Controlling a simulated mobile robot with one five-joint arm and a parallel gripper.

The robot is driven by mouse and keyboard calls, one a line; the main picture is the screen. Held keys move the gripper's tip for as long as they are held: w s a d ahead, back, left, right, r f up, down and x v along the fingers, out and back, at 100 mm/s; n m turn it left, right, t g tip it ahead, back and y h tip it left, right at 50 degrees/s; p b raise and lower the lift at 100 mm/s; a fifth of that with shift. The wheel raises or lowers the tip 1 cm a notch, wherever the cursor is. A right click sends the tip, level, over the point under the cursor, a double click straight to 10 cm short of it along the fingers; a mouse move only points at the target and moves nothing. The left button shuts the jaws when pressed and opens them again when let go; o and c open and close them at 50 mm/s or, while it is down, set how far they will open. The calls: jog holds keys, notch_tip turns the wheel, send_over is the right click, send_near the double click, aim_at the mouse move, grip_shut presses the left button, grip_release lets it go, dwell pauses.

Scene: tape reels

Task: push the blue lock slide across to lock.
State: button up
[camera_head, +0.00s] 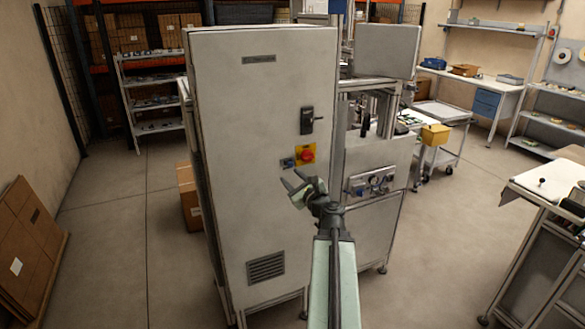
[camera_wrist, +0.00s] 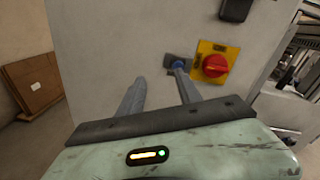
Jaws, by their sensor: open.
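The blue lock slide (camera_head: 288,162) is a small blue piece on the front of the grey cabinet, just left of a red rotary switch (camera_head: 307,155) on a yellow plate. In the wrist view the blue slide (camera_wrist: 174,60) shows just above the tip of the right finger, which partly covers it. My gripper (camera_head: 291,178) is open and empty in front of the cabinet, a little below the slide. In the wrist view my gripper (camera_wrist: 159,75) has its left finger left of the slide. I cannot tell whether the right fingertip touches it.
The grey cabinet (camera_head: 230,130) has a black handle (camera_head: 307,120) above the switch and a vent (camera_head: 266,267) low down. A machine with a gauge panel (camera_head: 371,183) stands to the right.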

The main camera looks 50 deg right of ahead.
aim_at(291, 165)
jog(key=shift+m+h, duration=0.7)
jog(key=shift+m, duration=0.2)
jog(key=w+d, duration=0.1)
jog(key=w, duration=0.1)
jog(key=w+d, duration=0.1)
jog(key=d, duration=0.1)
jog(key=w+d, duration=0.2)
jog(key=shift+w+d+r, duration=0.2)
jog(key=shift+w+r, duration=0.1)
jog(key=shift+r, duration=0.05)
grip_shut()
dwell(0.4)
